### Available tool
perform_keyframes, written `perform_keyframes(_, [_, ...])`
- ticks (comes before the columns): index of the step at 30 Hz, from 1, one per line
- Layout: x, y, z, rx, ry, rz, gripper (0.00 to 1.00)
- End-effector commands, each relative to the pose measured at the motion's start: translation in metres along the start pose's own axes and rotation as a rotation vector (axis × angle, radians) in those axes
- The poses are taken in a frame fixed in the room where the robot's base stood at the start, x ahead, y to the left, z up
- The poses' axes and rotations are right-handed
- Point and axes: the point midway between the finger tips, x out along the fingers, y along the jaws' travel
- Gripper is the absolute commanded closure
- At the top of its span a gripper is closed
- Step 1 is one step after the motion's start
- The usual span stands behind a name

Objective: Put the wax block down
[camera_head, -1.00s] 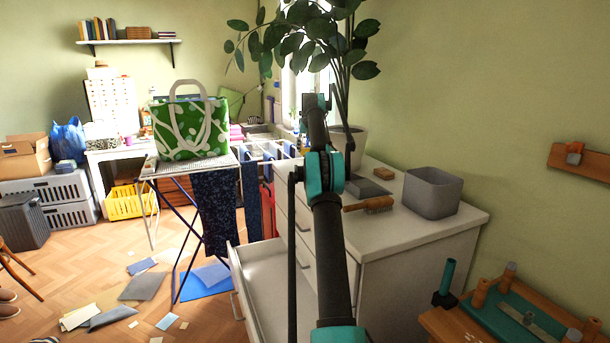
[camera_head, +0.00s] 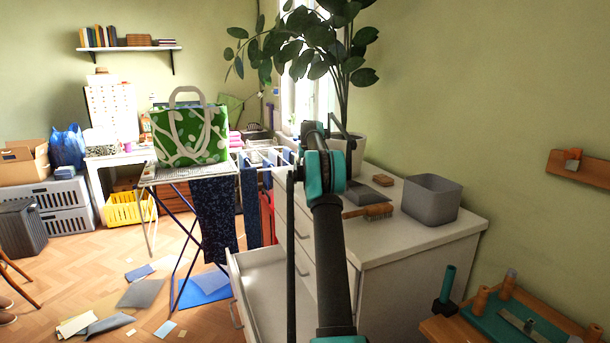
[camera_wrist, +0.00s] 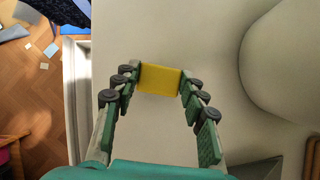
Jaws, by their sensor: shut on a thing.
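The wax block is a small yellow block (camera_wrist: 160,80), seen in the wrist view between the fingertips of my gripper (camera_wrist: 160,74). The green and grey fingers are shut on its two sides. It is over the pale top of the white dresser (camera_wrist: 115,35), which also shows in the head view (camera_head: 415,238). I cannot tell whether the block touches that top. In the head view my own arm hides the fingers and the block.
A pale plant pot (camera_wrist: 285,65) stands close on the right in the wrist view. A drawer (camera_head: 262,285) hangs open in front.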

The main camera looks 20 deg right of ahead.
Motion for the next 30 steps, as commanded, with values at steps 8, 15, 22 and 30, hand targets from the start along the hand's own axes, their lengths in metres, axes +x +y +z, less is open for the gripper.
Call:
perform_keyframes(8, [0.015, 0.000, -0.009, 0.000, 0.000, 0.000, 0.85])
perform_keyframes(15, [0.017, 0.000, -0.010, 0.000, 0.000, 0.000, 0.85])
perform_keyframes(22, [0.019, 0.000, -0.011, 0.000, 0.000, 0.000, 0.41])
perform_keyframes(30, [0.018, 0.000, -0.011, 0.000, 0.000, 0.000, 0.37])
